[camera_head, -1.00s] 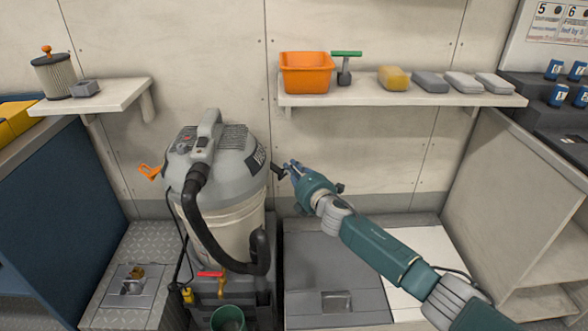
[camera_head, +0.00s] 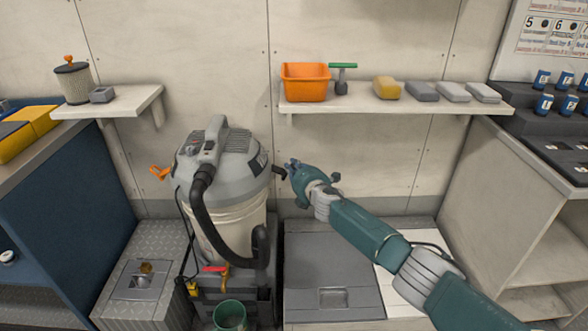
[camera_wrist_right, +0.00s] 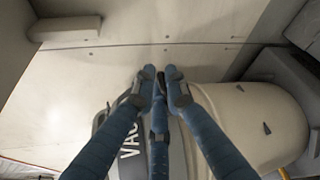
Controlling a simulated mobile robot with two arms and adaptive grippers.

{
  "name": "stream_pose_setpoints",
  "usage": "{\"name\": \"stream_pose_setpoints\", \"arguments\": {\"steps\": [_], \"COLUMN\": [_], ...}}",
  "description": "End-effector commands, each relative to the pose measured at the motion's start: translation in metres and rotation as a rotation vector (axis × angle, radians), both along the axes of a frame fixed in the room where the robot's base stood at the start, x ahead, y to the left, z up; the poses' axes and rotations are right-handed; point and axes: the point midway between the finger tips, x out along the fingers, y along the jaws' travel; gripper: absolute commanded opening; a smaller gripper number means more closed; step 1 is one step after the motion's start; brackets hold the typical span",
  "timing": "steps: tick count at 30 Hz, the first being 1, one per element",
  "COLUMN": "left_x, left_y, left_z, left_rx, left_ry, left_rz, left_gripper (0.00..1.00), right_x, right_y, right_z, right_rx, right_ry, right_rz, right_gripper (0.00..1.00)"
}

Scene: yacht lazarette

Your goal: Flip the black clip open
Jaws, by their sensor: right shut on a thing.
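A grey wet-dry vacuum (camera_head: 221,177) with a cream drum stands left of centre. The black clip (camera_head: 279,171) sticks out from the right side of its lid, close under the rim. My right gripper (camera_head: 289,169) is at the clip's outer end, with its fingers shut on it. In the right wrist view the blue fingers (camera_wrist_right: 160,76) come together around a small dark piece, the black clip (camera_wrist_right: 149,72), mostly hidden between them. An orange clip (camera_head: 159,172) juts out from the left side of the vacuum. My left gripper is not in view.
A wall shelf (camera_head: 400,103) above my right gripper holds an orange bin (camera_head: 306,83), a green-handled tool and several blocks. A grey floor hatch (camera_head: 331,270) lies below. A black hose (camera_head: 207,222) hangs down the vacuum's front.

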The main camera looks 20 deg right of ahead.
Motion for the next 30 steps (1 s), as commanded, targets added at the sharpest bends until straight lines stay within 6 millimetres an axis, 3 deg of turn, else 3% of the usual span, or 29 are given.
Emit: {"name": "stream_pose_setpoints", "arguments": {"steps": [10,11,12,23,30], "left_x": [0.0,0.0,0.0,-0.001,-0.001], "left_y": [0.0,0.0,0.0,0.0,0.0], "left_z": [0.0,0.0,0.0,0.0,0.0], "left_rx": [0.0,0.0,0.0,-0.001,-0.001], "left_ry": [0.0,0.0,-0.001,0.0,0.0], "left_rz": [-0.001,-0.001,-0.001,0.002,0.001], "left_gripper": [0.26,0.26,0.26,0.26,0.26], "right_x": [0.001,0.001,0.001,-0.001,-0.015], "right_y": [0.004,0.004,0.004,0.001,-0.003], "right_z": [0.002,0.002,0.002,0.001,0.008], "right_rx": [-0.001,-0.001,-0.001,-0.002,-0.006], "right_ry": [-0.003,-0.003,-0.003,-0.002,-0.01], "right_rz": [0.009,0.009,0.009,0.003,0.001], "right_gripper": [0.0,0.17,0.25,0.26,0.26]}}
